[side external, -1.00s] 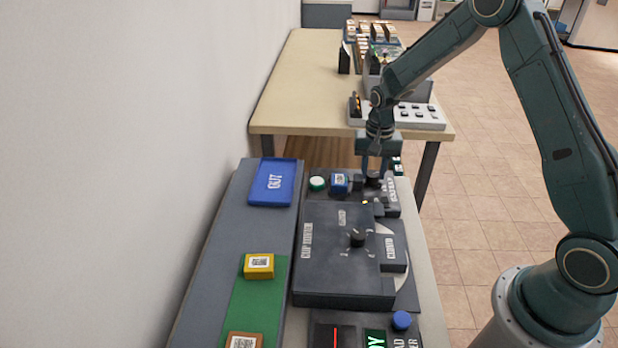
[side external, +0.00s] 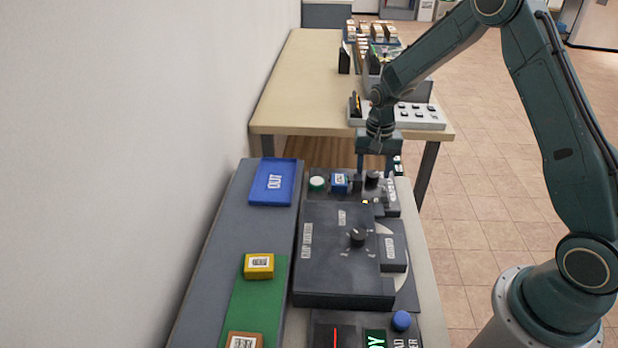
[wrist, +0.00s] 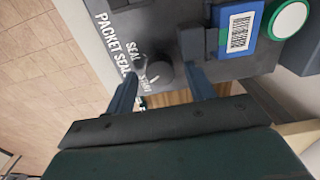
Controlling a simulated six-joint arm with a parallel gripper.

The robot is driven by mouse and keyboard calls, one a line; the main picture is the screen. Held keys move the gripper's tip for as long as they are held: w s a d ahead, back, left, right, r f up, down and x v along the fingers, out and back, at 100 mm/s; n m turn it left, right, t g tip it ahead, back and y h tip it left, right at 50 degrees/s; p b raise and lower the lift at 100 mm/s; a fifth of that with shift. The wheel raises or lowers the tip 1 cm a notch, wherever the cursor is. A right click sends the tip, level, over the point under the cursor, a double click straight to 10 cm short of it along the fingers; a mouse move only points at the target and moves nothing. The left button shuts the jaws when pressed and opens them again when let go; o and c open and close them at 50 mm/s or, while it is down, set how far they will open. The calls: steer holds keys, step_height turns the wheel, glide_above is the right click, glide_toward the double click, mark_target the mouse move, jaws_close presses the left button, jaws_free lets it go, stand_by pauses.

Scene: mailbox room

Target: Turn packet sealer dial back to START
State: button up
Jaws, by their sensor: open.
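The packet sealer (side external: 392,203) is a dark unit at the far end of the bench, with white lettering. Its dial (wrist: 159,76) is a dark round knob beside the words SEAL and START in the wrist view. The dial (side external: 372,178) also shows in the side view, below my gripper. I cannot tell exactly which mark it points to. My gripper (wrist: 163,88) is open, with one finger on each side of the dial and a visible gap at both. In the side view my gripper (side external: 376,168) points straight down over the sealer.
A blue barcoded packet (wrist: 238,32) sits beside the sealer's dark block, near a white button with a green rim (wrist: 289,19). A chip writer (side external: 340,285) with its own knob stands in front. A blue OUT tray (side external: 273,182) lies left, with a yellow block (side external: 259,266) nearer.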

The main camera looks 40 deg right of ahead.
mark_target(374, 174)
step_height(374, 174, up, 13)
steer(key=shift+r, duration=0.2)
stand_by(0.4)
stand_by(0.4)
steer(key=shift+s+m, duration=0.15)
steer(key=shift+m, duration=1.65)
steer(key=shift+f, duration=0.15)
steer(key=shift+f, duration=6.8)
steer(key=c, duration=1)
